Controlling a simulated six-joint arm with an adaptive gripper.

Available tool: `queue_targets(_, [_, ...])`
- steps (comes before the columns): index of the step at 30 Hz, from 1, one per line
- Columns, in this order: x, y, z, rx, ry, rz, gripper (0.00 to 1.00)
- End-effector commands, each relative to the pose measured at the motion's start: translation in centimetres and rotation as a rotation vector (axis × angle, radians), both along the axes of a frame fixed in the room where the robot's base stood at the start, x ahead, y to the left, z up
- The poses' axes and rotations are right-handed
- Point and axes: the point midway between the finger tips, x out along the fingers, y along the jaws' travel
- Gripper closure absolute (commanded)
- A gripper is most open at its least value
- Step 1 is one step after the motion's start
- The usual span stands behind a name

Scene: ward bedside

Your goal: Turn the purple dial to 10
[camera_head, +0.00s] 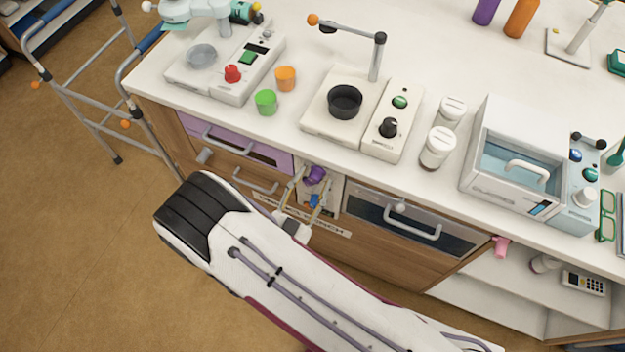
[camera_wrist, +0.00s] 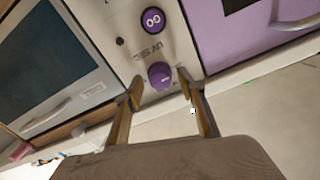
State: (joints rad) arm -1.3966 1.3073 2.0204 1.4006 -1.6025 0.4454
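The purple dial (camera_wrist: 161,75) is a round knob on a pale front panel, with a small light mark on it. Lettering that seems to read "UV SEC" stands above it in the wrist view, and beyond that a round purple display (camera_wrist: 152,20) shows what looks like "00". In the head view the purple dial (camera_head: 315,175) sits low on the cabinet front. My gripper (camera_wrist: 160,88) is open, with one yellowish finger on each side of the dial and visible gaps between. In the head view my gripper (camera_head: 304,190) reaches up to the panel from below.
Left of the panel in the wrist view is a dark-windowed door (camera_wrist: 40,60) with a handle; right is a purple drawer (camera_wrist: 250,25). In the head view, the countertop (camera_head: 420,50) above holds cups, jars and devices. A walker (camera_head: 90,90) stands at left.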

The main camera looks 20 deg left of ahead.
Motion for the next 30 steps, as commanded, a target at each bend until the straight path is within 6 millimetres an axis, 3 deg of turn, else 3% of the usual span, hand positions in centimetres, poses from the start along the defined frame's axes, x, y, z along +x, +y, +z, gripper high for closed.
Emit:
queue_targets(13, [0.54,0.0,0.0,0.0,0.0,0.001,0.61])
queue_targets(14, [0.53,0.0,0.0,0.0,0.0,0.0,0.63])
queue_targets(18, [0.52,-0.01,0.0,-0.001,0.0,0.0,0.99])
queue_targets(30, [0.52,-0.03,-0.02,0.022,0.0,0.0,0.99])
